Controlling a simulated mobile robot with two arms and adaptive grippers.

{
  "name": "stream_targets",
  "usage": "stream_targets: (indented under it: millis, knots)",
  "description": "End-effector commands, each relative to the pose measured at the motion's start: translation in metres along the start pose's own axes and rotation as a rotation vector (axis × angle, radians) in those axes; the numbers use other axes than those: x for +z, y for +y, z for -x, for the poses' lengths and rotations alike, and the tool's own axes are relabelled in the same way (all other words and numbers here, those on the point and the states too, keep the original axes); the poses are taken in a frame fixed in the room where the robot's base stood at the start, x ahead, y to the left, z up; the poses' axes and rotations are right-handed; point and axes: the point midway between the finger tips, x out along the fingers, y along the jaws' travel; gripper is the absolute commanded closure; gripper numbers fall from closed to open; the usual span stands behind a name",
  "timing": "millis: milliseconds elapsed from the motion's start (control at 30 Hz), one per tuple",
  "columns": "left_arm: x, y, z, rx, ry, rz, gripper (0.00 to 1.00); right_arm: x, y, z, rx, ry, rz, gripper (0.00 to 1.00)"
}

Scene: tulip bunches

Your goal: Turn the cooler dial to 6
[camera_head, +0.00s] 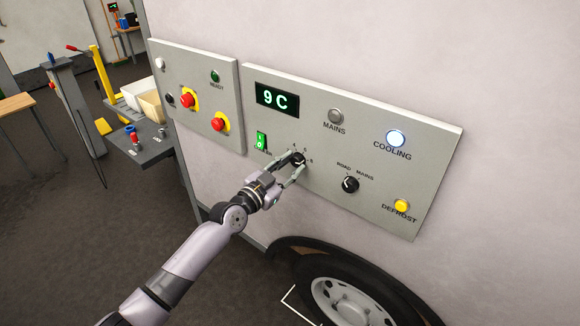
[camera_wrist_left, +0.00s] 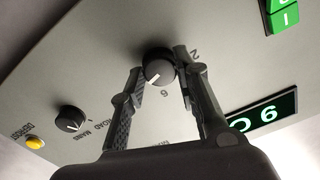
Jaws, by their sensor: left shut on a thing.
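The cooler dial (camera_wrist_left: 160,68) is a round black knob with a white pointer line, on a grey control panel (camera_head: 352,122). My left gripper (camera_head: 296,160) is shut on it, one finger on each side, as the left wrist view also shows (camera_wrist_left: 162,75). In that tilted view the line points down and left, a little left of an upside-down digit that looks like a 6. A 2 shows beside the right finger; other marks are hidden by the fingers. My right gripper is not in view.
A green rocker switch (camera_head: 261,141) sits left of the dial; a second black ROAD/MAINS knob (camera_head: 350,185) sits to its right. The COOLING lamp (camera_head: 396,139) is lit white-blue, and a yellow DEFROST button (camera_head: 401,205) is below. A wheel (camera_head: 345,300) lies under the panel.

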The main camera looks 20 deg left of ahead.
Motion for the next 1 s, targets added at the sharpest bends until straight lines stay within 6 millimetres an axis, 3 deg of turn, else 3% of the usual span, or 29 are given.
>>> stream_targets:
  millis: [367, 1000]
  knots:
    - [0.0, 0.0, 0.0, 0.0, 0.001, 0.115, 0.99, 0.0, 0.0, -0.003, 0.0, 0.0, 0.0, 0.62]
    - [0.0, 0.0, 0.0, -0.001, 0.001, 0.65, 0.99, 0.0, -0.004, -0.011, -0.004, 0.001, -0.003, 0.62]
